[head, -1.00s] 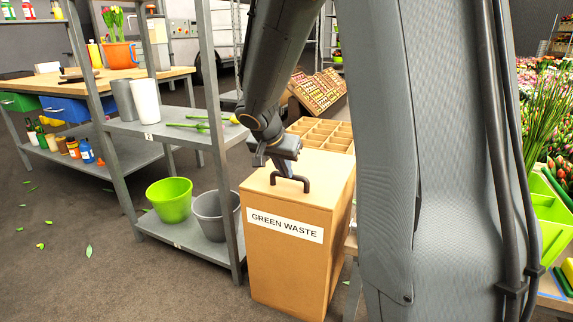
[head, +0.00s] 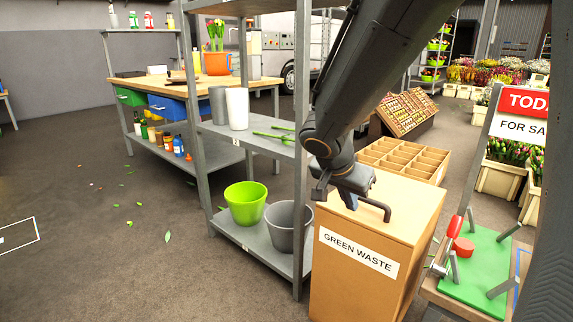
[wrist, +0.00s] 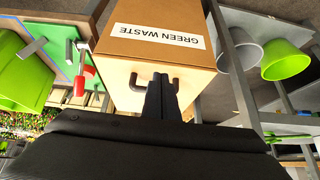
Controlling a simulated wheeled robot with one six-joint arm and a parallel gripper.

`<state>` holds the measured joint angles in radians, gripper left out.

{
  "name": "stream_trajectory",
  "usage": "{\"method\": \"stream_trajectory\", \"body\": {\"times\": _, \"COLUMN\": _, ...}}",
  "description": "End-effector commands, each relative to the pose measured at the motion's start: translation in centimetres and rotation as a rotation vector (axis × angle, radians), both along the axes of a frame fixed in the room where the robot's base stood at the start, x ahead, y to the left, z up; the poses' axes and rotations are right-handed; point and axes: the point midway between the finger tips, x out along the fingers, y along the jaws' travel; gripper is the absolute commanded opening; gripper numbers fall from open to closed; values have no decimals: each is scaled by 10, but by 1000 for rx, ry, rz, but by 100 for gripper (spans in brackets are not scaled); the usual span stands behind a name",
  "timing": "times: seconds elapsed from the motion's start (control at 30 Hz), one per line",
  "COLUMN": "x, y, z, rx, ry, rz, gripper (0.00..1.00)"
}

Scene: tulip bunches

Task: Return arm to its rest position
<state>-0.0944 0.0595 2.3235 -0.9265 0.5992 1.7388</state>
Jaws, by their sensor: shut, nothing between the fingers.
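My gripper (head: 350,202) is shut and empty, with its fingers pointing down over the top of the green waste bin (head: 325,278). In the wrist view the closed fingers (wrist: 161,80) are in front of the bin's dark handle (wrist: 134,79) and hide its middle. In the head view the handle (head: 378,208) shows just right of the fingertips. I cannot tell whether the fingers touch it. The bin is a brown box with a white label, and its top is closed.
A grey shelf (head: 270,147) stands close left of my arm, holding a green bucket (head: 246,205) and a grey bucket (head: 287,228). A wooden divided crate (head: 436,172) is behind the bin. A green board with pegs (head: 478,262) is at right. Open floor lies left.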

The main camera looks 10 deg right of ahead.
Motion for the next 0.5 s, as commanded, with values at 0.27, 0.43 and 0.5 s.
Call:
{"method": "stream_trajectory", "body": {"times": 0.27, "x": -45, "y": 79, "z": -14, "rx": 22, "ry": 179, "rz": 293, "gripper": 0}}
{"method": "stream_trajectory", "body": {"times": 0.43, "x": -100, "y": 150, "z": -25, "rx": 54, "ry": 337, "rz": 614, "gripper": 0}}
{"method": "stream_trajectory", "body": {"times": 0.5, "x": -124, "y": 175, "z": -29, "rx": 71, "ry": 390, "rz": 748, "gripper": 0}}
